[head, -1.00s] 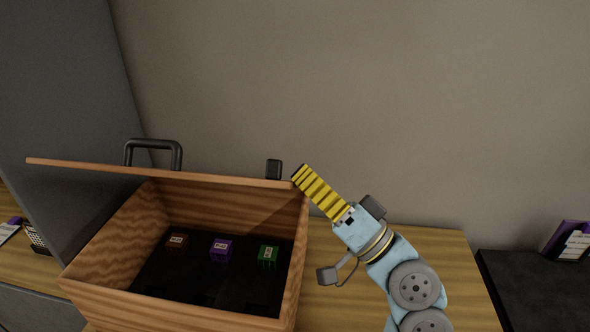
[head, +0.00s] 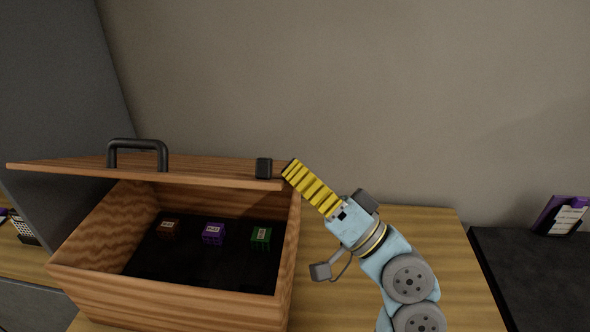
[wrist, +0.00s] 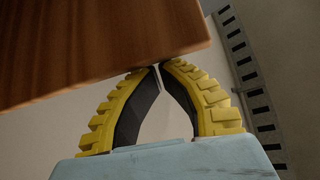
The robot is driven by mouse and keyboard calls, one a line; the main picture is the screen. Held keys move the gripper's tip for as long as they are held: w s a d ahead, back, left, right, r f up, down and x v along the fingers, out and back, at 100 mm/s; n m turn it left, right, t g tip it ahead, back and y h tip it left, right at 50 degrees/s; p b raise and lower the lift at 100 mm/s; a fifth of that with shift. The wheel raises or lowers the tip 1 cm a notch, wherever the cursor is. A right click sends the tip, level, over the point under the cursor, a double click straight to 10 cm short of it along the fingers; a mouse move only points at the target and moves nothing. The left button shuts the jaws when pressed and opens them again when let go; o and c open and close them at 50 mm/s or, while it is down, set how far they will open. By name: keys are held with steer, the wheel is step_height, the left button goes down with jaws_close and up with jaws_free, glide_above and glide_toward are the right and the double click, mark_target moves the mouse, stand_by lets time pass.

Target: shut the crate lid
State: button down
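The wooden crate (head: 170,296) stands on the wooden counter, open toward me. Its lid (head: 215,168) is hinged at the back and tilts partway down over the opening, with a black handle (head: 137,150) and a black block (head: 264,168) on top. My gripper (head: 288,168) is at the lid's right front corner, its yellow fingertips touching or very near that edge. In the wrist view the fingertips of my gripper (wrist: 162,64) meet beside the lid's corner (wrist: 190,45), with nothing seen between them. The lid hides part of the crate's back.
Inside the crate, a brown box (head: 168,229), a purple box (head: 213,234) and a green box (head: 261,238) sit on a dark floor. A grey panel (head: 50,90) rises at the left. Bare counter (head: 420,260) lies right of the crate, then a dark surface (head: 530,270) with a purple-and-white item (head: 562,215).

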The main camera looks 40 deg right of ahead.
steer(key=shift+w+d+r, duration=0.7)
steer(key=shift+r, duration=1.1)
steer(key=p+v, duration=0.1)
steer(key=v, duration=0.9)
steer(key=shift+w+d+f, duration=0.2)
steer(key=shift+d+f, duration=0.05)
steer(key=shift+f, duration=0.05)
steer(key=shift+r+p, duration=0.1)
steer(key=shift+p, duration=0.2)
